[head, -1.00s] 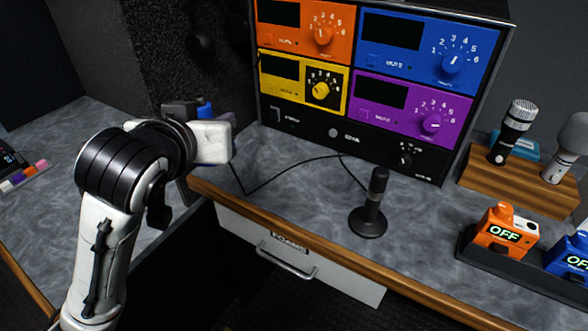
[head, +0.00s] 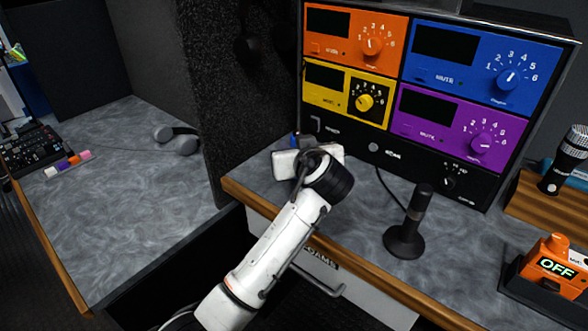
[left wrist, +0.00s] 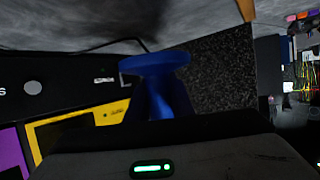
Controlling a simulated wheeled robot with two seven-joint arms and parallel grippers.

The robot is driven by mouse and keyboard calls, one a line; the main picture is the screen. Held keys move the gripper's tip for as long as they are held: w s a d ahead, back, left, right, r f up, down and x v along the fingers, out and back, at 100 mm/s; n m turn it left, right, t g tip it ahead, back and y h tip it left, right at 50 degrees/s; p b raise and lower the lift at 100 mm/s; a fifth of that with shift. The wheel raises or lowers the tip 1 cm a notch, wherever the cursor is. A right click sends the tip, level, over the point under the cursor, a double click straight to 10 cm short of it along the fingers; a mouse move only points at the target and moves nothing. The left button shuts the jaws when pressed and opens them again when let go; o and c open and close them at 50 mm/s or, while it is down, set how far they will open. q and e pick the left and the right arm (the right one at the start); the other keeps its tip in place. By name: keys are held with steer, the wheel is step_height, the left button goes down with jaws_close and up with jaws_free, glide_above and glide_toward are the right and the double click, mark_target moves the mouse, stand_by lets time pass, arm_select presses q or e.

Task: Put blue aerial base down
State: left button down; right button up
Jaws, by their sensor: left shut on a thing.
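The blue aerial base (left wrist: 158,72) shows large in the left wrist view, right in front of the gripper body. It has a broad rounded top and a narrower lower part. In the head view only a small blue bit of it (head: 294,139) shows behind my left gripper (head: 307,161). My left gripper is shut on it, over the counter's left end in front of the rack. Its fingers are hidden by the hand, and I cannot tell whether the base touches the counter. My right gripper is out of view.
A rack (head: 384,147) with orange, blue, yellow and purple units stands behind. A black stand microphone (head: 407,232) is to the right, with an orange OFF box (head: 551,266) beyond. A dark speckled partition (head: 235,95) stands left. The left counter (head: 120,215) has headphones (head: 177,138) and clear room.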

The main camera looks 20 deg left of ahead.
arm_select(q)
step_height(320, 180, down, 4)
steer(key=shift+f, duration=0.5)
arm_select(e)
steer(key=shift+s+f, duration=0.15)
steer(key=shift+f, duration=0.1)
arm_select(q)
steer(key=shift+f, duration=0.15)
steer(key=c, duration=1.6)
jaws_free()
steer(key=shift+f, duration=0.1)
steer(key=shift+o, duration=0.3)
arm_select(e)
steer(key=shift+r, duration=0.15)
